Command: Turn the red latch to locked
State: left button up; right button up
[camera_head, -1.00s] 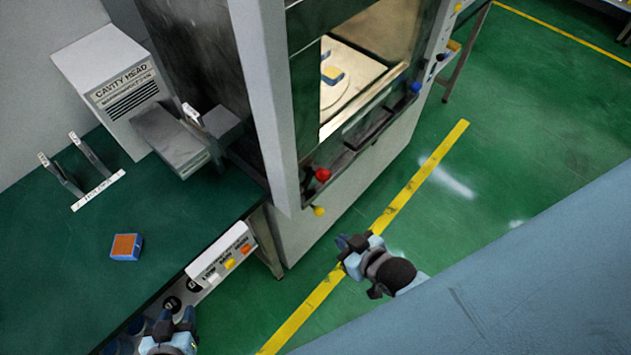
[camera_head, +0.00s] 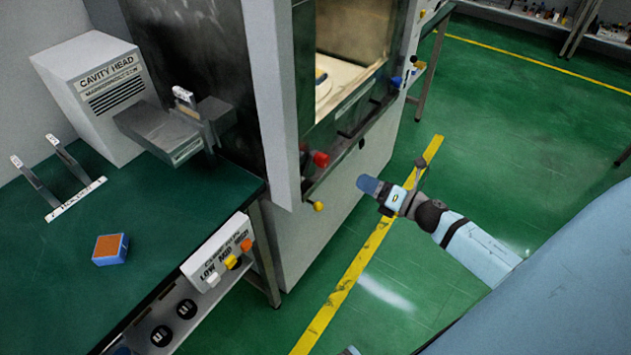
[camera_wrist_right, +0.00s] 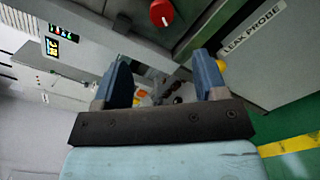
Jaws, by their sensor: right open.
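The red latch (camera_head: 321,159) is a small red knob on the front frame of the cabinet, at the lower left corner of its window. It also shows at the top of the right wrist view (camera_wrist_right: 162,12). My right gripper (camera_head: 368,185) is in front of the cabinet, to the right of and a little below the latch in the head view, apart from it. In the wrist view its two blue fingers (camera_wrist_right: 162,72) are spread with nothing between them, and the latch is beyond their tips. My left gripper cannot be made out.
A yellow knob (camera_head: 318,206) sticks out below the latch and a blue knob (camera_head: 396,81) is at the window's right. The green bench (camera_head: 150,215) carries an orange-topped blue block (camera_head: 110,249) and a Cavity Head box (camera_head: 95,85). The green floor (camera_head: 500,140) at right is open.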

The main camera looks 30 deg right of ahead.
aim_at(327, 162)
jog(key=shift+n, duration=0.4)
jog(key=p+x, duration=0.1)
jog(key=x, duration=1.3)
jog(key=shift+d, duration=0.15)
